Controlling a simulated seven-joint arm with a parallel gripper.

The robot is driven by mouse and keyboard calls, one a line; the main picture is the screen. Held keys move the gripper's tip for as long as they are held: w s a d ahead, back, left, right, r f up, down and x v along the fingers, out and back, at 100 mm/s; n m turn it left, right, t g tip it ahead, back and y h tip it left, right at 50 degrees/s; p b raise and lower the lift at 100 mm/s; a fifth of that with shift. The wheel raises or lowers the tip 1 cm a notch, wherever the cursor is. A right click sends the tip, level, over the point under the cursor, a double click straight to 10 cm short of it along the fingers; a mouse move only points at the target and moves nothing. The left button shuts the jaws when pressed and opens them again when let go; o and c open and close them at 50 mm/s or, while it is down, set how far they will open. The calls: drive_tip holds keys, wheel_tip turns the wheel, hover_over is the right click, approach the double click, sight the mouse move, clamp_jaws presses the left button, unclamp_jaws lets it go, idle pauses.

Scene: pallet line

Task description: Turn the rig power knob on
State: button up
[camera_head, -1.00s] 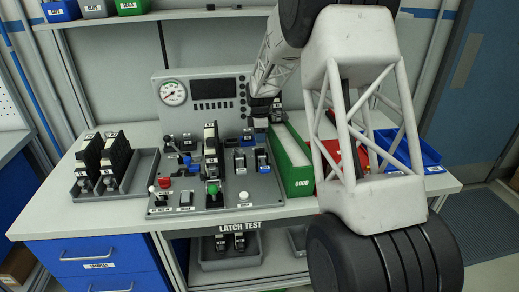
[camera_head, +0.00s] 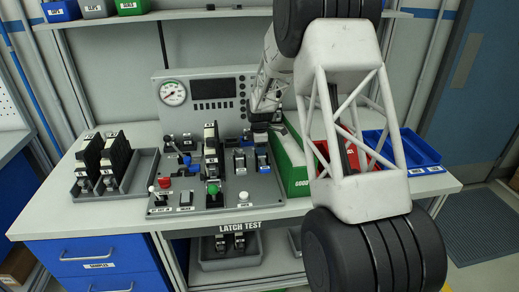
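The latch test rig stands on the bench, with a grey base plate (camera_head: 222,200) and an upright panel (camera_head: 200,118) behind it. The panel carries a round gauge, a dark display and a column of small dark buttons. I cannot pick out the rig power knob or read its setting. It may be hidden by my arm or too small to tell. My gripper (camera_head: 262,134) is small and dark at the panel's lower right, above the rig's rear right corner. Its fingers are too unclear to tell whether they touch anything.
Black latches stand in a grey tray (camera_head: 148,180) at left. A green GOOD bin (camera_head: 292,180), a red bin (camera_head: 322,150) and a blue bin (camera_head: 415,148) are at right, partly behind my arm.

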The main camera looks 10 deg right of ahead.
clamp_jaws()
drive_tip(key=shift+m, duration=1.5)
drive_tip(key=shift+o, duration=0.4)
unclamp_jaws()
drive_tip(key=shift+r, duration=0.1)
drive_tip(key=shift+r, duration=3.8)
